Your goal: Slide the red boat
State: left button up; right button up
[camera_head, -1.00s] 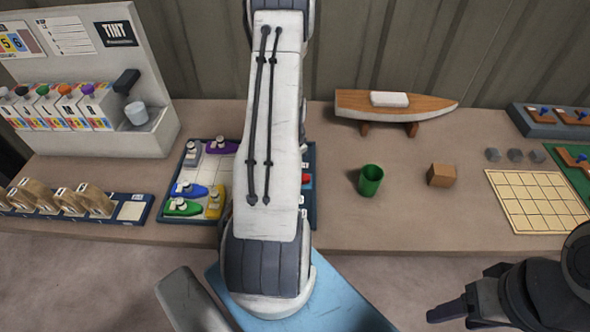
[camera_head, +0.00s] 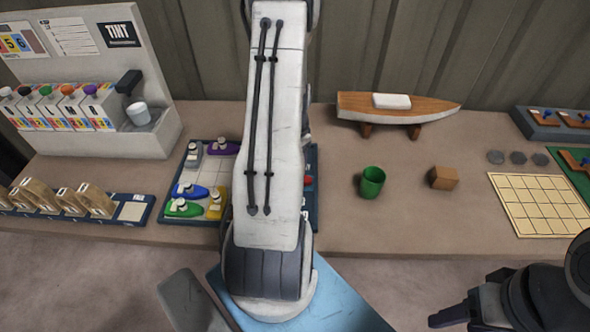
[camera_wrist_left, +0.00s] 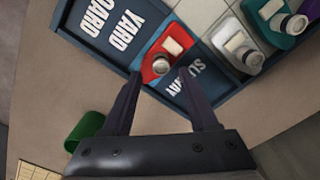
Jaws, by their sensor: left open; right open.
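The red boat (camera_wrist_left: 157,65) sits at the edge of the sliding-tile yard board (camera_wrist_left: 88,43), beside a blue panel with white lettering (camera_wrist_left: 190,88). In the head view only a sliver of the red boat (camera_head: 308,181) shows past my left arm. My left gripper (camera_wrist_left: 160,74) is open, its fingertips on either side of the near end of the red boat; I cannot tell whether they touch it. In the head view this gripper is hidden behind its arm. My right gripper (camera_head: 434,320) is at the lower right, away from the board, and looks empty.
Grey (camera_wrist_left: 238,50) and teal (camera_wrist_left: 277,22) boats sit near the red one. Purple, blue, green and yellow boats (camera_head: 215,205) are on the board's left. A green cup (camera_head: 372,183), wooden block (camera_head: 444,177) and model boat (camera_head: 398,107) stand to the right.

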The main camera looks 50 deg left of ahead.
pick_arm(q)
notch_tip(320, 180, up, 6)
jog(key=shift+r, duration=0.25)
dwell(0.5)
